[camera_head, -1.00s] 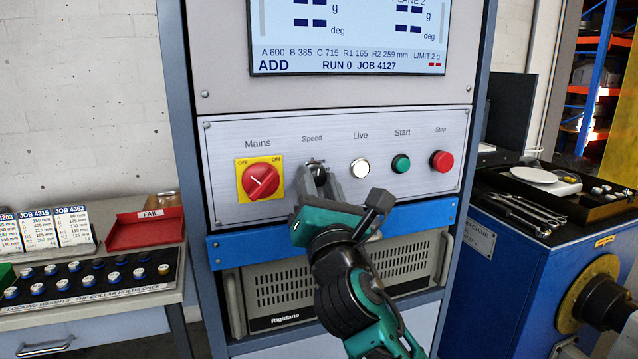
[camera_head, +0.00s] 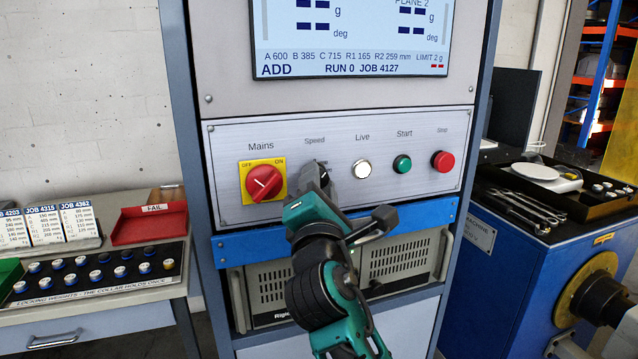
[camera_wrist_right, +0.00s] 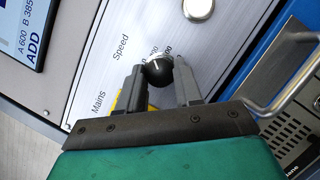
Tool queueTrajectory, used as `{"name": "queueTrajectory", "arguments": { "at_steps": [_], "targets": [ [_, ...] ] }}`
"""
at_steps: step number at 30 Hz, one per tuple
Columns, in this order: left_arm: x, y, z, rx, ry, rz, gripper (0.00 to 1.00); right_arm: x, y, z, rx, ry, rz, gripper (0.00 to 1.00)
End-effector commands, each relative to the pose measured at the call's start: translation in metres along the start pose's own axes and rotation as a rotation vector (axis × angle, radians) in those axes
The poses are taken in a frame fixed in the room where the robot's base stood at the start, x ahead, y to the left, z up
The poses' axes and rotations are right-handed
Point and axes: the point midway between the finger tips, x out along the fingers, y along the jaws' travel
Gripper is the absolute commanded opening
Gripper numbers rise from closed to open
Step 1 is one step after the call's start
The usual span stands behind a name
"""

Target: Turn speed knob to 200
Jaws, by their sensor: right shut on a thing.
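The black round speed knob (camera_head: 323,168) sits below the "Speed" label on the silver control panel (camera_head: 420,118). My right gripper (camera_head: 314,180) is shut on it and hides most of it from the head. In the right wrist view the knob (camera_wrist_right: 159,72) shows between the two grey fingers (camera_wrist_right: 161,82), one on each side. A few small scale marks show beside the knob, but the fingers and knob cover most of the scale. The pointer's setting cannot be read. My left gripper is not in view.
The red mains switch (camera_head: 264,182) is close left of the gripper. The white live lamp (camera_head: 362,168), green start button (camera_head: 402,163) and red stop button (camera_head: 442,161) line up to the right. A blue rail (camera_head: 415,215) runs below. The screen (camera_head: 350,35) reads "RUN 0 JOB 4127".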

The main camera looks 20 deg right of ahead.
Motion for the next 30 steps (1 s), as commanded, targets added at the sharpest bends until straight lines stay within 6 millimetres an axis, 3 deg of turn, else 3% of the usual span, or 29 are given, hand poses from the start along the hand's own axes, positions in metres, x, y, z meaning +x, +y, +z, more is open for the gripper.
{"name": "queueTrajectory", "arguments": {
  "at_steps": [11, 12, 18, 30],
  "targets": [
    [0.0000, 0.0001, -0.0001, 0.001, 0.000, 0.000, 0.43, 0.0000, -0.0002, -0.0002, 0.003, 0.001, -0.001, 0.04],
    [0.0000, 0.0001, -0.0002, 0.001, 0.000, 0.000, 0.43, 0.0000, -0.0001, -0.0002, 0.003, 0.001, -0.001, 0.38],
    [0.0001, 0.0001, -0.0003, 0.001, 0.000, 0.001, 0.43, 0.0000, -0.0001, -0.0001, 0.002, 0.000, -0.001, 0.57],
    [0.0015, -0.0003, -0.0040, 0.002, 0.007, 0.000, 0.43, 0.0011, -0.0011, 0.0001, 0.002, 0.000, -0.001, 0.60]
  ]
}}
